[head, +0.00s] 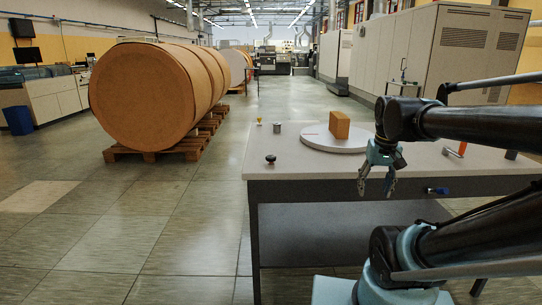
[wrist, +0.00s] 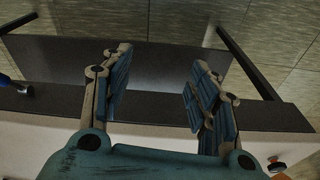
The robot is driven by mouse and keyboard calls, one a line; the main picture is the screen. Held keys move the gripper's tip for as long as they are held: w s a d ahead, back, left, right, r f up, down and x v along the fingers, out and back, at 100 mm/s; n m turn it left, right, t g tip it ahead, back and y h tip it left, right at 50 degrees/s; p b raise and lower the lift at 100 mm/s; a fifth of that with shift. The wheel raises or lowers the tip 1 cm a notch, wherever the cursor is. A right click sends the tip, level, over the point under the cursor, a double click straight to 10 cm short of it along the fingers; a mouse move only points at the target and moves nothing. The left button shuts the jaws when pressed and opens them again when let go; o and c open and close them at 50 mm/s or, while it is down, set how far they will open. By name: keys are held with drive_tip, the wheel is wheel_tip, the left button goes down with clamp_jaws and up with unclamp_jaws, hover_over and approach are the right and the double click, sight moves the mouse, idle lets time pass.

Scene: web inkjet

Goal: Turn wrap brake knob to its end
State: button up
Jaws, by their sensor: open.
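My gripper (head: 376,183) is open and empty, pointing down in front of the table's front edge. In the wrist view its two blue-padded fingers (wrist: 160,82) stand apart with nothing between them. A blue-handled knob (head: 437,190) sticks out of the table's front face, to the right of my gripper; a blue piece also shows at the left edge of the wrist view (wrist: 14,84). A small black knob (head: 270,158) stands on the tabletop near the front left corner. No label shows which one is the wrap brake knob.
The table (head: 400,171) carries a round turntable (head: 320,144) with a brown box (head: 340,124), a grey cylinder (head: 277,127), a small yellow-topped piece (head: 259,122) and an orange lever (head: 462,148). Large paper rolls (head: 140,98) lie on pallets at left. Floor left of the table is clear.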

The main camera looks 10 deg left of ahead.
drive_tip(key=w+a+r, duration=0.6)
drive_tip(key=r, duration=0.1)
wheel_tip(320, 180, up, 10)
drive_tip(key=n+g, duration=0.2)
drive_tip(key=n, duration=0.1)
hover_over(271, 157)
wheel_tip(271, 157, down, 16)
drive_tip(key=shift+w+f, duration=0.15)
drive_tip(key=shift+f, duration=0.05)
drive_tip(key=c, duration=1.1)
